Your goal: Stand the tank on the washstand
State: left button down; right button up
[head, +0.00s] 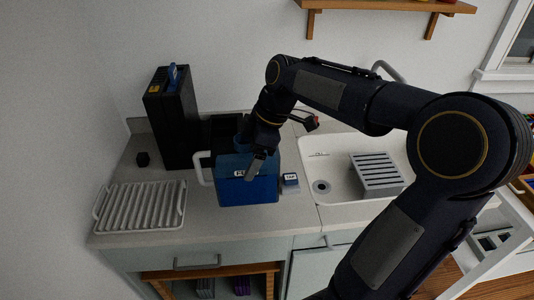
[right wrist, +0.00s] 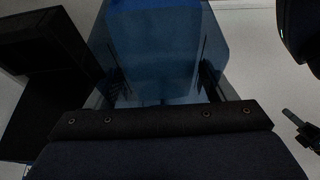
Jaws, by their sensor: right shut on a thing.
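The blue translucent tank (head: 248,190) is over the left part of the pale washstand top (head: 230,222), left of the sink. It looks upright, with a small white label near its top and a white handle (head: 197,170) at its left side. My right gripper (head: 255,165) comes down from above and is shut on the tank. In the right wrist view the tank (right wrist: 165,50) fills the space between the two fingers (right wrist: 163,85). I cannot tell whether its base touches the top. My left gripper is not in view.
A tall black machine (head: 172,120) stands behind left of the tank. A white ribbed rack (head: 140,207) lies at the front left. A small labelled box (head: 290,181) is just right of the tank. The white sink (head: 335,187) holds a grey slatted rack (head: 376,172).

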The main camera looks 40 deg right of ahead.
jog(key=w+f, duration=0.3)
jog(key=w+a+f, duration=0.1)
jog(key=f, duration=0.1)
jog(key=shift+w+f, duration=0.2)
jog(key=shift+w, duration=0.15)
jog(key=shift+w+f, duration=0.15)
jog(key=shift+f, duration=1.6)
jog(key=o, duration=2)
jog(key=shift+f, duration=0.1)
jog(key=shift+o, duration=0.2)
